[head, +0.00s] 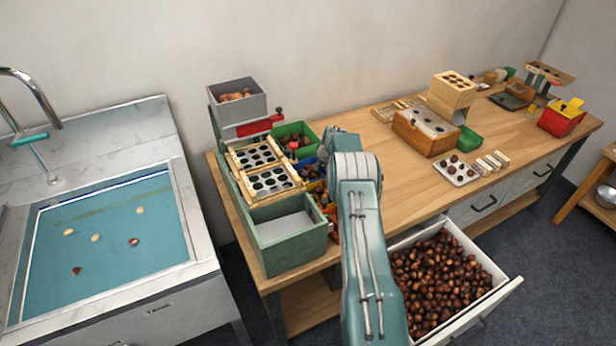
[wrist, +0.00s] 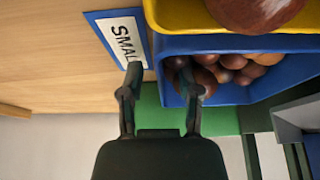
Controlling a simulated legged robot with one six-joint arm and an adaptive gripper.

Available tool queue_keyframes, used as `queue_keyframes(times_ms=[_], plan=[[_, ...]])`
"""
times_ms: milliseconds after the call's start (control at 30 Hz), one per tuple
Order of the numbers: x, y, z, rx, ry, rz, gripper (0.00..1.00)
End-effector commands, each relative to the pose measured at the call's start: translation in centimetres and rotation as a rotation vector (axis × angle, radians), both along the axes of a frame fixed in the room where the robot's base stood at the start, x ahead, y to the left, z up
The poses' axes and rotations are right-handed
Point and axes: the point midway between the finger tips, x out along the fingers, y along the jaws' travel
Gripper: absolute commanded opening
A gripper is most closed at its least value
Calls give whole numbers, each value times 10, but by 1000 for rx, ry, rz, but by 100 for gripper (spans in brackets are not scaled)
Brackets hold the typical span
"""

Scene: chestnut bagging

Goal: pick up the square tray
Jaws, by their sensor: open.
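A small white square tray (head: 446,176) lies flat on the wooden workbench, right of centre in the head view, with several dark chestnuts on it. It does not show in the wrist view. My gripper (wrist: 161,82) is open with nothing between its fingers in the wrist view. One finger is in front of the blue bin of chestnuts and the other is near its "SMALL" label; I cannot tell whether they touch. In the head view my arm hides the gripper, which is well to the left of the tray.
A blue bin (wrist: 237,92) and a yellow bin (wrist: 185,18) are close to my gripper. Small wooden blocks (head: 491,162) lie right of the tray, and a wooden box (head: 426,133) stands behind it. An open drawer of chestnuts (head: 501,290) sticks out in front. Bare bench lies left of the tray.

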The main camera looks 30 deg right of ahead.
Motion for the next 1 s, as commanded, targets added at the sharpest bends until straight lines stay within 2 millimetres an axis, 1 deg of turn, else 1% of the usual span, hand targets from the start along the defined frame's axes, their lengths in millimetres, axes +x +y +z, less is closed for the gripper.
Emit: queue_keyframes(times_ms=[300,367,400,833,1000], plan=[[0,0,-1,0,0,0,44],[0,0,-1,0,0,0,18],[0,0,-1,0,0,0,0],[0,0,0,0,-1,0,0],[0,0,8,-1,-2,1,0]])
